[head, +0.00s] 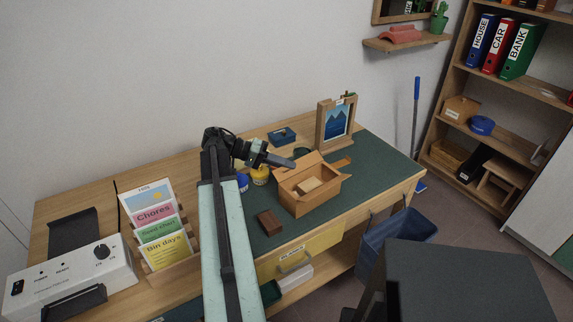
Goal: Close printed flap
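An open cardboard box (313,203) stands on the green desk mat, right of the middle in the head view. A pale block-like thing (309,186) shows inside it. A raised flap (297,170) stands along its back edge, and a smaller brown flap-like piece (342,163) sticks out at the back right. I cannot make out print on either. My gripper (288,163) is at the end of my arm, just behind and above the back flap. Its fingers look small and dark, and I cannot tell whether they touch the flap or are open.
A picture frame (337,122) stands behind the box. A card rack (168,250) stands left. The mat (385,168) is clear at right.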

